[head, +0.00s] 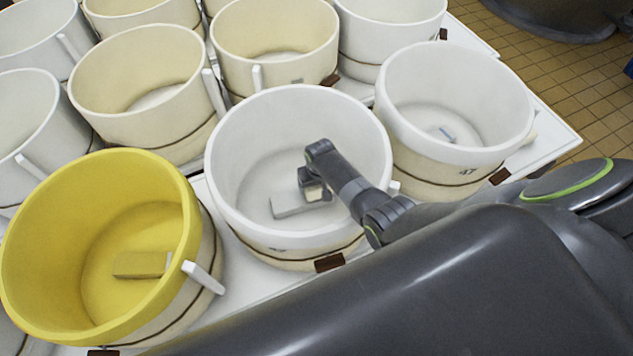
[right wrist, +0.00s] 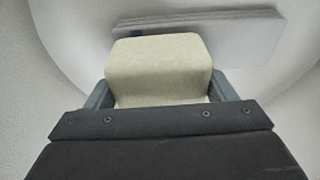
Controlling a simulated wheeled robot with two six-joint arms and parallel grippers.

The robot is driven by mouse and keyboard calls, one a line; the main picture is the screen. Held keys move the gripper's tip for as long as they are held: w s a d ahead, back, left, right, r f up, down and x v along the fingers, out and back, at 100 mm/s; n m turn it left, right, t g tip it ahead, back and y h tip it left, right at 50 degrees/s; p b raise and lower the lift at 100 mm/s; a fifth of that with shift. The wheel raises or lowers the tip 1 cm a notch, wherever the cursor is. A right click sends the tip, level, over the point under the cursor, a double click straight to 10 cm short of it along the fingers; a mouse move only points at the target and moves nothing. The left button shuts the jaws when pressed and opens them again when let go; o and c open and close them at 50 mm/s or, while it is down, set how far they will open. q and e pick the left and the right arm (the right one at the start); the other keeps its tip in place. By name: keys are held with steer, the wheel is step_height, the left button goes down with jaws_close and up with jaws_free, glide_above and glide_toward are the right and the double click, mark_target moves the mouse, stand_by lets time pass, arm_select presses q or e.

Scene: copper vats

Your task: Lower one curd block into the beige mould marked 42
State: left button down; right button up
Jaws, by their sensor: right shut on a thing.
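My right gripper (head: 316,190) reaches down inside a white mould (head: 225,150) at the centre of the head view. It is shut on a cream curd block (right wrist: 158,62), which shows between the fingers in the right wrist view. A flat pale grey slab (head: 290,206) lies on this mould's floor beside the block; it also shows behind the block in the right wrist view (right wrist: 215,32). I cannot tell whether the block touches the slab or floor. This mould's front mark is too small to read. Two beige moulds (head: 130,119) (head: 275,76) stand behind; no 42 is legible. My left gripper is out of view.
A yellow mould (head: 190,240) with a flat slab inside stands at the front left. A white mould marked 47 (head: 440,158) stands at the right with a small bluish piece inside. More moulds crowd the back of the white table (head: 548,140). Handles stick out between them.

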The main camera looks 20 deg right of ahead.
steer(key=shift+f+b, duration=0.65)
steer(key=shift+f, duration=0.05)
stand_by(0.9)
steer(key=o, duration=1.2)
steer(key=shift+o, duration=0.2)
steer(key=shift+s+r, duration=0.1)
steer(key=shift+r, duration=0.35)
step_height(320, 180, up, 16)
steer(key=s+p, duration=0.2)
steer(key=p, duration=0.1)
steer(key=shift+s+a+r+p, duration=0.15)
steer(key=shift+s+p, duration=0.1)
steer(key=shift+p, duration=0.1)
